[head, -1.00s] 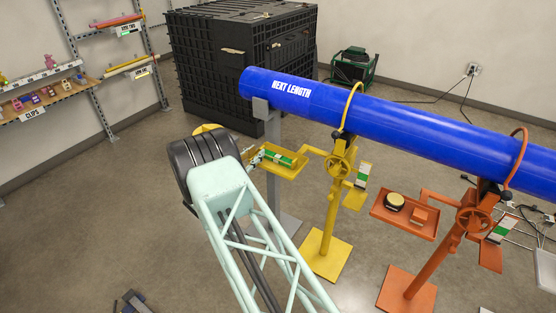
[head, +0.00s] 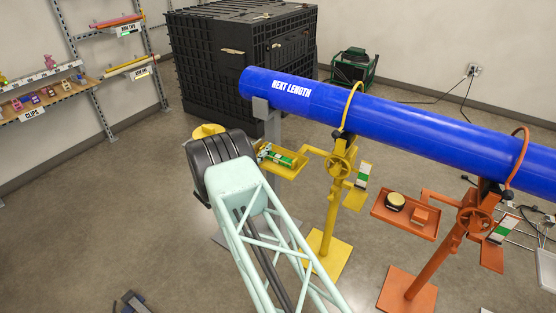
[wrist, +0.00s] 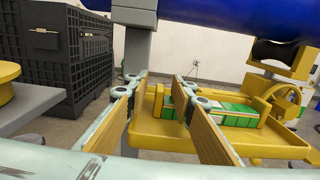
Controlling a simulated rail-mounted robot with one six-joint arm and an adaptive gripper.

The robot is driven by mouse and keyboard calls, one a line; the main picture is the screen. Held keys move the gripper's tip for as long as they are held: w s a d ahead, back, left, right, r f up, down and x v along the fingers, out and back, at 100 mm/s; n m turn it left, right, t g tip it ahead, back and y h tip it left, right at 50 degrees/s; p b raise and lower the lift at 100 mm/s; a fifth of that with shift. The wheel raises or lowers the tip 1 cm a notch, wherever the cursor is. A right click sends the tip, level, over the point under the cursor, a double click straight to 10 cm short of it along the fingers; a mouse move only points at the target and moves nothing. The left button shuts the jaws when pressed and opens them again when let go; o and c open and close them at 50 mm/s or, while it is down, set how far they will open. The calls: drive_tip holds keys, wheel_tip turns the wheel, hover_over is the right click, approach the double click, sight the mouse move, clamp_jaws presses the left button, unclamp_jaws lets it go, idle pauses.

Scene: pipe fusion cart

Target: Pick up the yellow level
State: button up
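A yellow tray (head: 293,170) on the yellow stand holds a small green, white and yellow piece (head: 279,158). In the wrist view this piece (wrist: 238,112) lies in the tray (wrist: 165,138), to the right of my fingertips. A yellow part also stands up there, partly behind my right finger. I cannot tell for sure which of these is the yellow level. My gripper (wrist: 160,84) is open and empty, its two flat tan-padded fingers spread apart at the tray's left part. In the head view my arm's end mostly hides the gripper.
A blue pipe (head: 400,115) runs above the tray on the yellow stand (head: 331,220) and an orange stand (head: 428,260). A grey post (wrist: 133,55) rises close behind my fingers. A yellow round thing (wrist: 12,85) is at left. A black crate (head: 240,65) stands behind.

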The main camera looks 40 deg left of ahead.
idle(0.3)
clamp_jaws()
drive_tip(key=shift+r, duration=0.2)
drive_tip(key=shift+r+p, duration=0.3)
drive_tip(key=shift+r, duration=1.35)
drive_tip(key=s+d+r+p, duration=0.1)
drive_tip(key=s+d, duration=0.8)
drive_tip(key=d, duration=0.3)
drive_tip(key=shift+s+d+r, duration=0.2)
drive_tip(key=shift+s+d, duration=0.15)
drive_tip(key=shift+s, duration=0.05)
